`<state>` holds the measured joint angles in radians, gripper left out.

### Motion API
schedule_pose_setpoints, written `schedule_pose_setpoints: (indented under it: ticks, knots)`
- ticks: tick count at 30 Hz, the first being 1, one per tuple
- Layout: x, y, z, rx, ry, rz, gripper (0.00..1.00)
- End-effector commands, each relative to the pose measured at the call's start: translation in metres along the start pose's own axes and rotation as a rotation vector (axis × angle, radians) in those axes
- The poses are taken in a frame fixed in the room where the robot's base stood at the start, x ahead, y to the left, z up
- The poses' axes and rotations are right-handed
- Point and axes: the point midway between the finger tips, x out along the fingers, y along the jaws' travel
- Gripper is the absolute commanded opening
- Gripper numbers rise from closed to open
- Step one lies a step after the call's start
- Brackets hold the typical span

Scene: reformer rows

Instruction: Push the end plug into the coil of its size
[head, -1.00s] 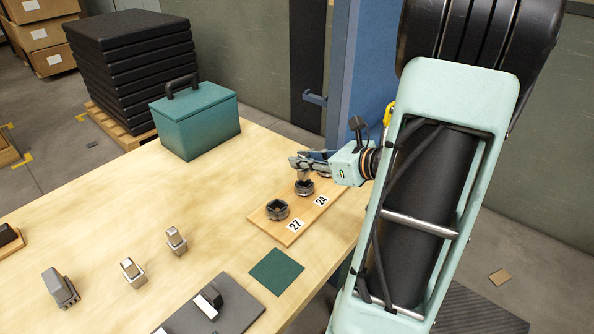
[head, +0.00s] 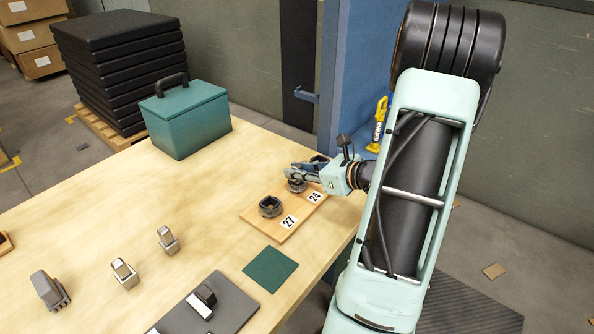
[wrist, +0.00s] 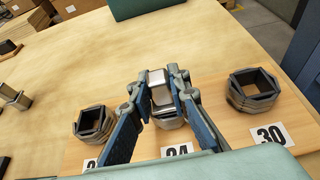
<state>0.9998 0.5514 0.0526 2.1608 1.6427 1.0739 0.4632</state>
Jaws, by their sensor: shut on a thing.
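My gripper (wrist: 156,92) is shut on a silver end plug (wrist: 158,88), held upright over the middle coil (wrist: 170,122), a dark ring beside the label 24. The plug's lower end is at the coil's opening; I cannot tell how deep it sits. In the head view my gripper (head: 306,172) is low over the same coil (head: 296,186) and hides the plug. A second coil (head: 270,206), by the label 27, is empty. A third coil (wrist: 254,90), by the label 30, is empty in the wrist view and hidden by my gripper in the head view.
The coils stand on a wooden board (head: 262,228) near the table's right edge. A teal box (head: 188,122) stands behind. Two silver blocks (head: 124,272) (head: 168,240), a grey ribbed piece (head: 50,290) and a dark plate (head: 232,308) are at left and front. A green square (head: 270,268) lies nearby.

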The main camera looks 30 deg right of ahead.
Motion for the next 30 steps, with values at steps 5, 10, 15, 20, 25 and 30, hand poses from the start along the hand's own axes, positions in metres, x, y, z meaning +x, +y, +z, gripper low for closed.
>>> schedule_pose_setpoints:
  ticks: [5,10,15,20,25,30]
  knots:
    - [0.001,0.000,-0.003,0.000,0.000,0.000,0.19]
    - [0.001,0.000,-0.003,0.001,0.000,0.000,0.34]
    - [0.001,0.000,-0.003,0.001,0.000,0.000,0.34]
    - [-0.001,0.000,0.002,0.000,0.000,0.000,0.34]
    - [-0.027,-0.001,0.001,0.000,0.001,-0.004,0.34]
    - [-0.067,-0.001,0.001,0.001,0.001,-0.006,0.34]
